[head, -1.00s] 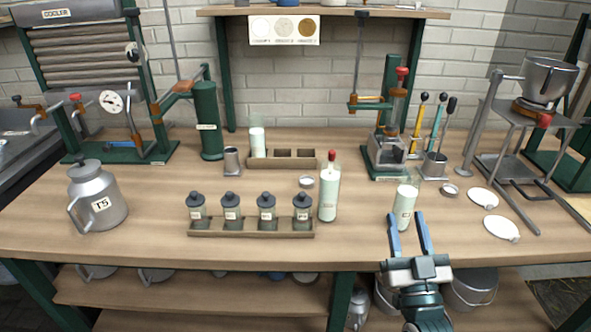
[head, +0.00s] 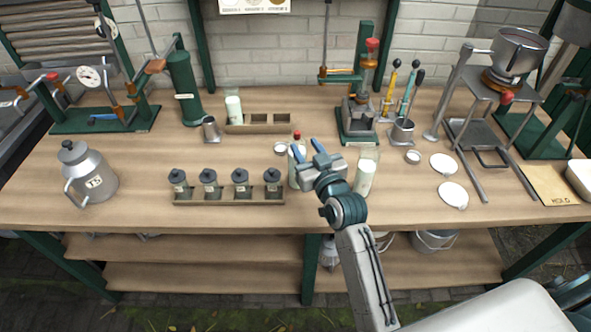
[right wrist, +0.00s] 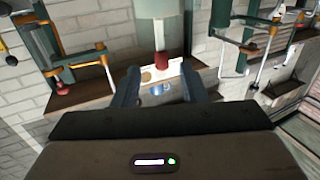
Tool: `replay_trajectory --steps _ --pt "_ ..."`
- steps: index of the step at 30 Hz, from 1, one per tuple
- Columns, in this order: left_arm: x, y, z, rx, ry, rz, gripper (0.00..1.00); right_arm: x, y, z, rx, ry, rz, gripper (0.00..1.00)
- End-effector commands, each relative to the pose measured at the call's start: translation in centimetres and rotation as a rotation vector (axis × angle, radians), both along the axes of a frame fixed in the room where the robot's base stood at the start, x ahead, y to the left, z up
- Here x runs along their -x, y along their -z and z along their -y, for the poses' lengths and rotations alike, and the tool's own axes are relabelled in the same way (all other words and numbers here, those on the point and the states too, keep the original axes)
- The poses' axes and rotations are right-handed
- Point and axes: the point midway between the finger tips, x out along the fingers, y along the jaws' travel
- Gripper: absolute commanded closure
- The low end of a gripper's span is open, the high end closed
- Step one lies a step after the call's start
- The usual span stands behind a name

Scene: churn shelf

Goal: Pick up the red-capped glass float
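The glass float's red cap (head: 297,135) sticks up from a milky white bottle (head: 293,178) right of the lidded-jar rack. My right gripper (head: 303,144) is over this bottle and hides part of it. Its two blue fingers are apart, with the cap near the tip of the left one in the head view. In the right wrist view the red cap (right wrist: 161,60) lies between or just beyond the open fingertips, with the float's pale stem (right wrist: 159,35) leading into the bottle. I cannot tell whether the fingers touch it. My left gripper is not in view.
A second milky bottle (head: 365,177) stands close to the right of my gripper. A rack of lidded jars (head: 228,202) is to the left, and a brown compartment rack (head: 275,130) is behind. A small round dish (head: 280,148) lies just behind the bottle.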

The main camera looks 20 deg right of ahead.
Motion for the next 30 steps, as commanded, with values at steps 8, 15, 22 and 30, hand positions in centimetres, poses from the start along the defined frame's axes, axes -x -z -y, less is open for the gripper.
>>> replay_trajectory --steps 8,15,22,30 --pt "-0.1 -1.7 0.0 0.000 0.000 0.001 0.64 -2.6 -0.6 -0.5 -0.001 0.000 0.001 0.61" --pt "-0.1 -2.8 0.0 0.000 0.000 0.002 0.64 -5.5 -0.4 -0.8 0.001 0.001 0.002 0.61" --pt "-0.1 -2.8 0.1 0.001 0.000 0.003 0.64 -5.8 -0.2 -0.9 0.000 0.001 0.001 0.61" --pt "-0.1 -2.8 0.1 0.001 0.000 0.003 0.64 -5.8 -0.2 -0.9 0.000 0.001 0.001 0.97"
